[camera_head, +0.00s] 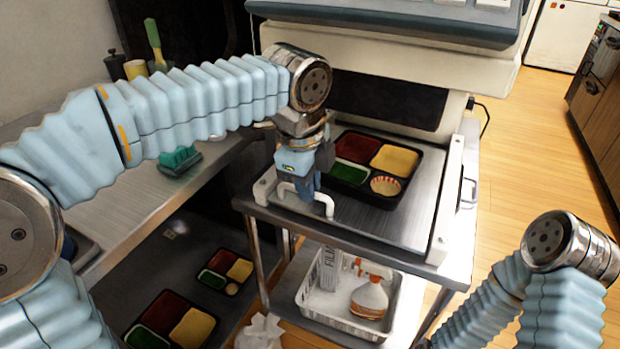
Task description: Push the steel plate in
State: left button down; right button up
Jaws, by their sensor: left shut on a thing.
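The steel plate (385,222) lies in front of the machine, partly pulled out toward me. A white handle (323,204) stands at its front edge. A black bento tray (408,180) with red, green, yellow and round striped compartments rests on the plate. My left gripper (306,190) reaches down at the plate's front edge and is shut on the white handle; its fingertips are partly hidden. My right arm comes in at the lower right, and its gripper is out of the picture.
More bento trays (170,318) lie at the lower left. A steel counter (130,210) with a green brush (180,160) is at left. Wooden floor is clear at right.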

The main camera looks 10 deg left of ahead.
pick_arm(q)
jog(key=shift+w+r, duration=0.1)
jog(key=shift+w, duration=0.1)
jog(key=c, duration=1.1)
grip_release()
jog(key=shift+w, duration=0.1)
jog(key=shift+c, duration=0.2)
notch_tip(320, 180, up, 13)
jog(key=s+p, duration=0.2)
jog(key=shift+s+a+r, duration=0.2)
jog(key=shift+s+a, duration=0.1)
jog(key=shift+s, duration=0.05)
